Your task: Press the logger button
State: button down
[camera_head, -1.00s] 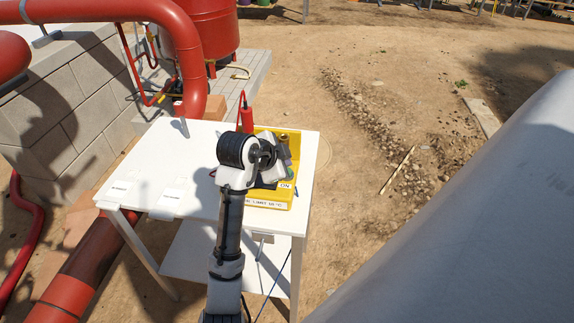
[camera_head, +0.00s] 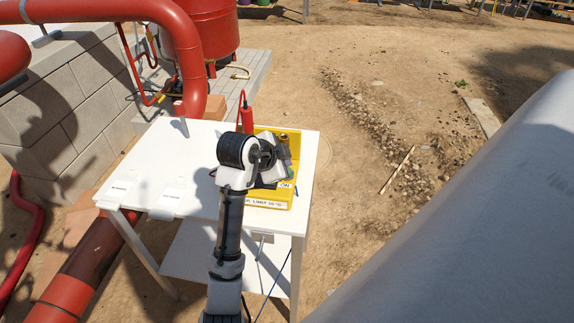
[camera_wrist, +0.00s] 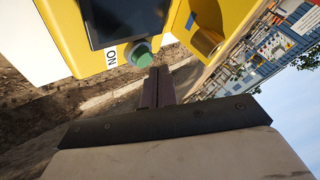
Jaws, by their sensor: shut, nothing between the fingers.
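The yellow logger (camera_head: 268,202) stands on the white table, partly hidden by my arm in the head view. In the wrist view, its yellow body (camera_wrist: 91,58) shows at the top, with a dark screen (camera_wrist: 122,18). The round green button (camera_wrist: 138,54) sits below the screen, next to an "ON" label (camera_wrist: 111,57). My gripper (camera_wrist: 159,72) is shut and empty, its fingertips just beside and below the button in the picture. I cannot tell whether they touch it. In the head view the fingertips and button are hidden behind my wrist.
The white table (camera_head: 150,150) has two small labels on its left side. A red probe (camera_head: 246,115) stands behind the logger. Red pipes (camera_head: 190,60) and a block wall (camera_head: 70,110) are on the left. Open dirt ground lies to the right.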

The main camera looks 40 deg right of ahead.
jog(key=shift+f, duration=0.35)
jog(key=shift+f+b, duration=0.45)
jog(key=shift+f, duration=0.1)
dwell(0.5)
jog(key=shift+r, duration=0.15)
jog(key=shift+r+p, duration=0.8)
notch_tip(320, 180, up, 5)
jog(key=p, duration=0.4)
jog(key=shift+r, duration=0.1)
dwell(0.7)
